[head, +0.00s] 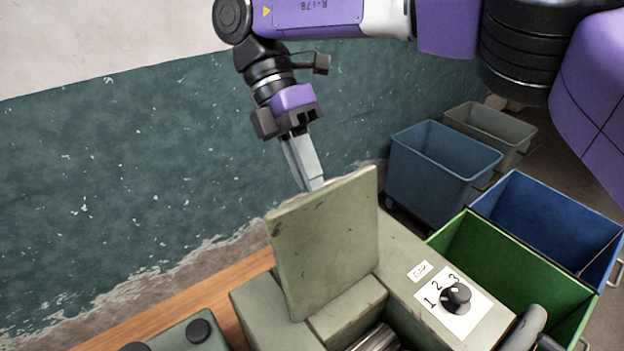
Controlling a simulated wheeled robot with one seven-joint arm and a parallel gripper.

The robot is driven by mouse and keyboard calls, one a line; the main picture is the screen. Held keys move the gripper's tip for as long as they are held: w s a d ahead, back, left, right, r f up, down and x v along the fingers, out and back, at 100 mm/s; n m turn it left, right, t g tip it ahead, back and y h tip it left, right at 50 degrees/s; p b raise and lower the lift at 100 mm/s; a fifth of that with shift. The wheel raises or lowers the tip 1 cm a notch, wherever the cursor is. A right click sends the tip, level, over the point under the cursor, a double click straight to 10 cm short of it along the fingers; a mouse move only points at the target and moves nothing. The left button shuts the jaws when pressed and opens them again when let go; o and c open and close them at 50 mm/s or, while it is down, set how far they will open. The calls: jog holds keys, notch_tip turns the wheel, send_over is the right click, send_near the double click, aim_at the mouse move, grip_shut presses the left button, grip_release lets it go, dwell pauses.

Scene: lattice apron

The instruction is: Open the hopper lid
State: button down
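The hopper lid (325,240) is a flat grey-green panel standing steeply raised on the green machine. Below and in front of it, the hopper opening shows, with a ribbed metal roller (374,338) partly in view inside. My gripper (313,186) points down just behind the lid's top edge. Its grey fingers lie close together and look shut, with nothing seen between them. The lid's edge is at the very tips, and I cannot tell whether they touch it.
A dial (456,297) marked 1, 2, 3 sits on the machine's right panel. A green bin (508,265), a blue bin (548,222) and further bins stand at right. A wooden surface (200,303) and the teal wall lie behind at left.

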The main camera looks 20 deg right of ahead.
jog(key=shift+r, duration=0.15)
jog(key=c, duration=1.5)
grip_release()
